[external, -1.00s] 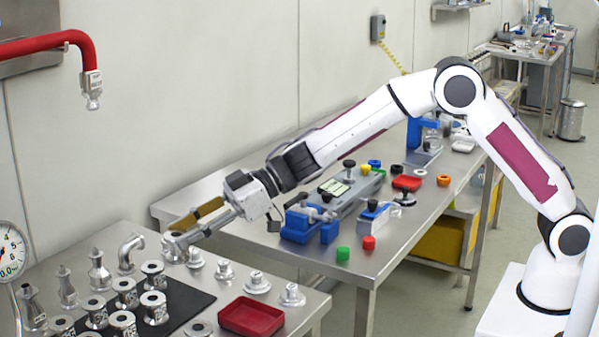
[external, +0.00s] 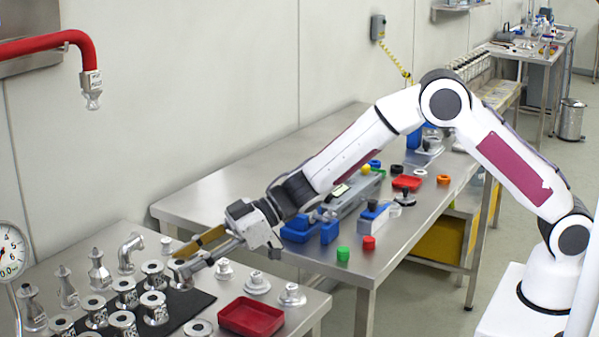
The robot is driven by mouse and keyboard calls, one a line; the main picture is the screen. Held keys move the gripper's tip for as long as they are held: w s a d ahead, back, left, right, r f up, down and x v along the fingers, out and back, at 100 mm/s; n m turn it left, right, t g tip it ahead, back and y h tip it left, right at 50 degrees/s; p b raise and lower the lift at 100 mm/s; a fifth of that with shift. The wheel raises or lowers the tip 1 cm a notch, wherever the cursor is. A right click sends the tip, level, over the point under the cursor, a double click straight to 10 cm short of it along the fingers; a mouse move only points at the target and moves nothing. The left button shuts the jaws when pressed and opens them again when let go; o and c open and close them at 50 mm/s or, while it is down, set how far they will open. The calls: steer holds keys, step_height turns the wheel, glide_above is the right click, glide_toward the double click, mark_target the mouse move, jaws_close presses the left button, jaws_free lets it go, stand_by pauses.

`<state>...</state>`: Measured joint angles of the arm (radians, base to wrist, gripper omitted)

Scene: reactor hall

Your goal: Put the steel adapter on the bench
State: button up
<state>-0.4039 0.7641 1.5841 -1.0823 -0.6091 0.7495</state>
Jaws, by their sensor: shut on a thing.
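My gripper (external: 186,259) is low over the left steel bench (external: 80,248), at the back right corner of the black mat. Its jaws are shut on a small steel piece, which I take to be the steel adapter (external: 181,274). The fingers partly cover it, and I cannot tell whether its underside touches the mat or a neighbouring part. Several similar steel adapters (external: 154,307) stand upright on the black mat (external: 186,322), just left of and in front of my gripper.
Flanged fittings (external: 256,283) stand right of the mat, near a red tray (external: 251,317). Taller fittings (external: 99,270) and an elbow (external: 130,252) stand at the back left. A second bench (external: 205,190) behind holds blue fixtures (external: 300,229); its left end is clear.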

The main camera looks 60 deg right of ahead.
steer(key=shift+f, duration=1.85)
steer(key=shift+f, duration=0.15)
steer(key=o, duration=1.2)
steer(key=shift+o, duration=0.2)
steer(key=shift+v, duration=0.8)
steer(key=v, duration=1)
steer(key=shift+s+d, duration=0.1)
steer(key=shift+d, duration=0.05)
